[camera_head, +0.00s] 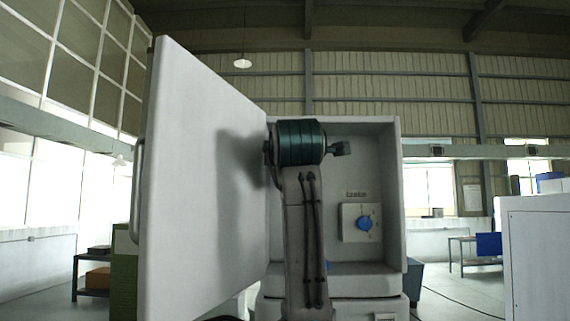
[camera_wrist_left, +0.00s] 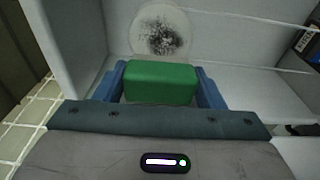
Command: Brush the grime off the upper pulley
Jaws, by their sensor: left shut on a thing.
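The upper pulley (camera_wrist_left: 160,30) is a pale round disc in the left wrist view, with a dark speckled patch of grime over its middle. My left gripper (camera_wrist_left: 161,72) has blue fingers shut on a green block, which looks like the brush's handle (camera_wrist_left: 160,82). The handle stands just below the disc in that view and covers its lower edge. Bristles are hidden, and I cannot tell whether the brush touches the disc. In the head view my left arm stands in front of the open cabinet and hides the pulley. My right gripper is in neither view.
The white cabinet (camera_head: 391,190) is open, with its large door (camera_head: 195,180) swung out to the left. A blue knob (camera_head: 364,223) sits on a plate inside. Thin pale lines run right from the disc. A white machine housing (camera_head: 540,255) stands at the right.

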